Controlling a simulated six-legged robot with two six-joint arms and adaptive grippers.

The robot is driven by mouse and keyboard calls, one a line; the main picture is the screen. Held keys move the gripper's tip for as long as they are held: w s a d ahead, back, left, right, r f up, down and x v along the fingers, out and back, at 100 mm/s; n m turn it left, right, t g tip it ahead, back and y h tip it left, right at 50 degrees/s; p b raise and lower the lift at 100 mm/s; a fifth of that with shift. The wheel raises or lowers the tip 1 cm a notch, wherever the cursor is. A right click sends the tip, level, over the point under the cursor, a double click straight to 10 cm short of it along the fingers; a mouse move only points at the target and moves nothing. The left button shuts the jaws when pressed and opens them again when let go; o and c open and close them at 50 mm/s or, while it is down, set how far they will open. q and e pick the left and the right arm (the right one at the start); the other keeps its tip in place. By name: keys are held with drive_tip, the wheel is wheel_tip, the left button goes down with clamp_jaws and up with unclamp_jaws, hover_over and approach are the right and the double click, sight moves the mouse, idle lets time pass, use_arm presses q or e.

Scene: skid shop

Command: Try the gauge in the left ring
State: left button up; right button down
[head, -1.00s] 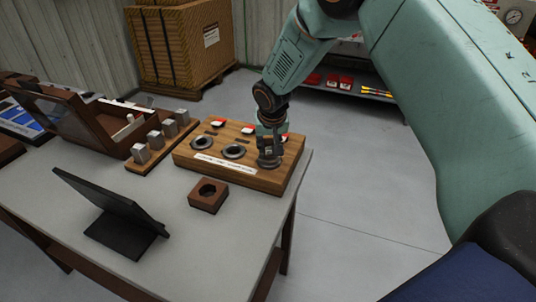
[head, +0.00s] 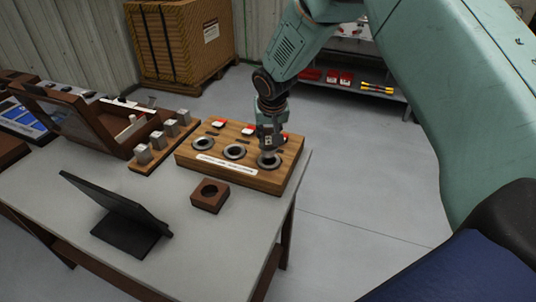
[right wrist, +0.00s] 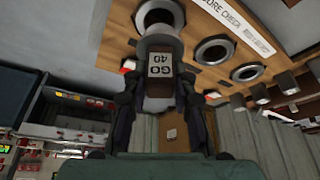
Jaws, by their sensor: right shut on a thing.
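My right gripper (head: 268,140) is shut on a gauge with a white "GO 40" label, seen between the fingers (right wrist: 160,85) in the right wrist view (right wrist: 160,68). The gauge has a brown handle and a grey round end. It points down over the right ring (head: 269,162) of a wooden board (head: 258,181). The ring's dark opening shows beyond the gauge end, so the gauge looks just above it. The left ring (head: 203,143) and the middle ring (head: 235,152) are empty. My left gripper is out of view.
A brown block with a round hole (head: 210,196) stands in front of the board. A rack of several grey blocks (head: 160,147) and an open wooden case (head: 95,128) are to the left. A black tablet stand (head: 118,216) is at the front.

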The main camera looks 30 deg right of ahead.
drive_tip(key=shift+r+p, duration=1.35)
drive_tip(key=shift+r, duration=0.7)
